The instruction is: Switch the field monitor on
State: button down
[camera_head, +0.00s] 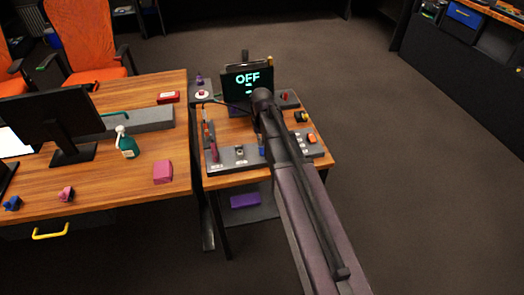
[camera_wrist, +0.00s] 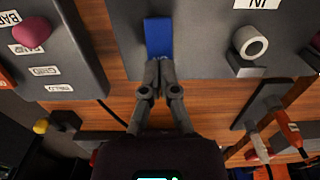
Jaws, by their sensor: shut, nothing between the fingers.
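The field monitor (camera_head: 247,82) stands at the back of the small wooden table, its dark screen reading "OFF". In the wrist view only a strip of cyan glow shows at the bottom edge. My gripper (camera_wrist: 158,68) is shut and empty. Its fingertips are at the near end of a blue piece (camera_wrist: 158,36) on a grey panel (camera_wrist: 205,55); I cannot tell whether they touch. The blue piece also shows in the head view (camera_head: 262,151), beside my arm. My arm hides the fingers and part of the panels in the head view.
A grey round knob (camera_wrist: 250,42) is beside the blue piece. Another panel holds a pink knob (camera_wrist: 32,32) and labels. A screwdriver (camera_wrist: 289,130) with an orange-red handle stands on the other side. An orange button (camera_head: 311,138) is at the table's right. The floor on the right is clear.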

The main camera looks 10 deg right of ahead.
jog(key=shift+f+b, duration=0.55)
dwell(0.4)
jog(key=shift+r, duration=0.1)
jog(key=shift+r+p, duration=3.45)
jog(key=shift+p, duration=0.1)
jog(key=s+r+p, duration=0.4)
jog(key=s, duration=1.2)
jog(key=c, duration=1.4)
grip_release()
jog(key=shift+a, duration=0.1)
